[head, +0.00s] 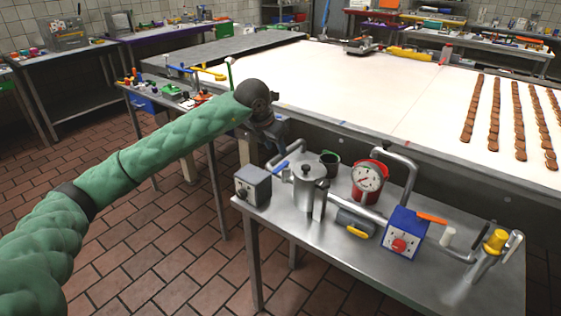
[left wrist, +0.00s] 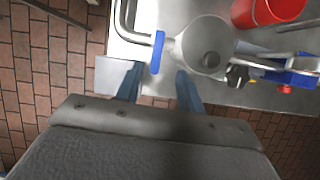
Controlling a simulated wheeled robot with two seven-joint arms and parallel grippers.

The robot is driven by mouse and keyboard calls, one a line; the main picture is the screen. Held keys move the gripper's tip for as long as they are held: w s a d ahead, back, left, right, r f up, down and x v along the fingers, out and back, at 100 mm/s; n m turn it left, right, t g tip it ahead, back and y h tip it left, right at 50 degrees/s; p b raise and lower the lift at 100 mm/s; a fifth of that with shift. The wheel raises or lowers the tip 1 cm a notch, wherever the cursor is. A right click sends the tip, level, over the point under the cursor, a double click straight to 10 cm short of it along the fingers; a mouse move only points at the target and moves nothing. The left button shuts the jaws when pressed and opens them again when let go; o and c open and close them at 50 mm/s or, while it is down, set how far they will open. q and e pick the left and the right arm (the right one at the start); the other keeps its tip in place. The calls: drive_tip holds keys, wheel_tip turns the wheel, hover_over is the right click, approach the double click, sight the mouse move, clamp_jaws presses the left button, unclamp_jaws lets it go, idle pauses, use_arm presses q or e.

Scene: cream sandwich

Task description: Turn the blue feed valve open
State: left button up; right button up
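The blue feed valve handle (head: 281,165) is a small blue lever on a pipe at the left end of the steel table, beside the metal pot. In the left wrist view the blue handle (left wrist: 157,52) stands just beyond my fingertips, roughly in line with the gap between them. My left gripper (left wrist: 160,78) is open and empty, its two blue-grey fingers apart. In the head view my left gripper (head: 279,135) hangs above and behind the handle, partly hidden by my wrist. I see no contact with the handle. My right gripper is in neither view.
Close by are a metal pot (head: 307,188), a grey box (head: 253,185), a red-rimmed gauge (head: 368,178) and bent pipes. A blue box (head: 403,235) with a red button stands farther right. The white conveyor (head: 340,85) with brown biscuits runs behind.

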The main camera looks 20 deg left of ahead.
sight(281, 166)
use_arm(q)
drive_tip(key=shift+a+f, duration=0.15)
drive_tip(key=shift+f, duration=0.45)
drive_tip(key=p+x, duration=0.1)
drive_tip(key=x, duration=0.4)
drive_tip(key=shift+w+f+p, duration=0.1)
drive_tip(key=shift+f+p, duration=0.1)
drive_tip(key=shift+p, duration=0.2)
drive_tip(key=shift+w+f, duration=0.2)
drive_tip(key=shift+f, duration=0.45)
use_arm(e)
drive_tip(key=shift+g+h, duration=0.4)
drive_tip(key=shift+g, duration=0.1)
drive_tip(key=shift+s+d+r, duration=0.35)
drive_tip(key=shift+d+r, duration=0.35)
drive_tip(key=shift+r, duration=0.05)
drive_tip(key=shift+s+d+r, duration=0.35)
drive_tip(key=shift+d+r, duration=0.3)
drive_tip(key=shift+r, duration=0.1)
use_arm(q)
clamp_jaws()
